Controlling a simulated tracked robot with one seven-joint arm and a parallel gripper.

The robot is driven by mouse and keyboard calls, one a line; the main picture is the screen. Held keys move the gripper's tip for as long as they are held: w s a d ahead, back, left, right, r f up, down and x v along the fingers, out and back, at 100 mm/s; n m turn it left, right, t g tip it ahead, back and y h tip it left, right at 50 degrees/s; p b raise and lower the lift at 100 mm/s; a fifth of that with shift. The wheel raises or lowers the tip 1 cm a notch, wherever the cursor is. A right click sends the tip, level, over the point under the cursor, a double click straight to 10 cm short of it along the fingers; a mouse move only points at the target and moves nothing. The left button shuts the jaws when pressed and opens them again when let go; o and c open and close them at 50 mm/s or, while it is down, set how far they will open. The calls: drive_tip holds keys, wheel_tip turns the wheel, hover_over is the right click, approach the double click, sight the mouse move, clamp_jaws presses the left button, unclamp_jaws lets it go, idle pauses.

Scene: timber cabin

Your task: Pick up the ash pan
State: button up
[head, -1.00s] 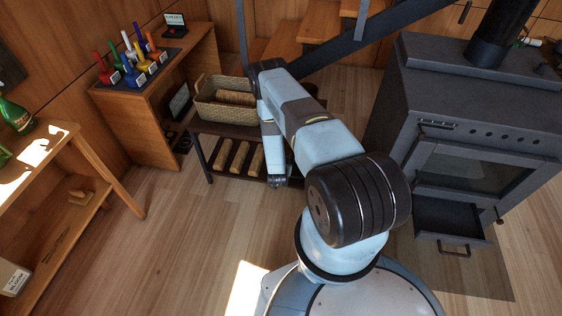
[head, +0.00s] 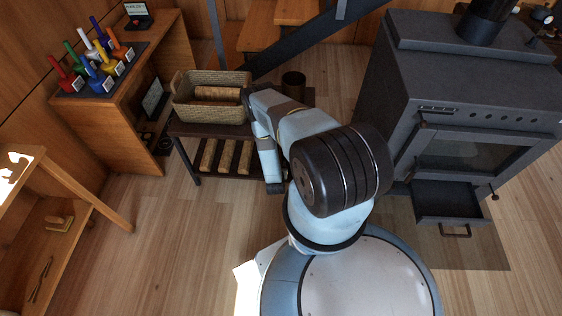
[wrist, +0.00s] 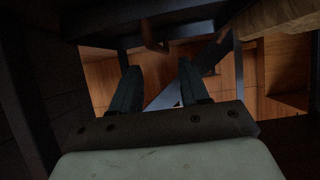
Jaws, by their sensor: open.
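The ash pan (head: 440,204) is a dark open-topped tray pulled partly out of the low front of the dark stove (head: 450,110), with a bar handle (head: 455,231) on its front. My gripper shows in the wrist view (wrist: 160,88), with its two dark fingers apart and nothing visible between them. In the head view my arm is folded out to the left of the stove, with its lower end in front of the log rack, well apart from the pan. The fingertips are not clear there.
A low rack (head: 187,129) with logs below and a wicker basket (head: 185,112) on top stands behind my arm. The floor (head: 160,250) at front left is clear.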

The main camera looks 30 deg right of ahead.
drive_tip(key=shift+x, duration=3.65)
drive_tip(key=shift+d+r, duration=0.1)
clamp_jaws()
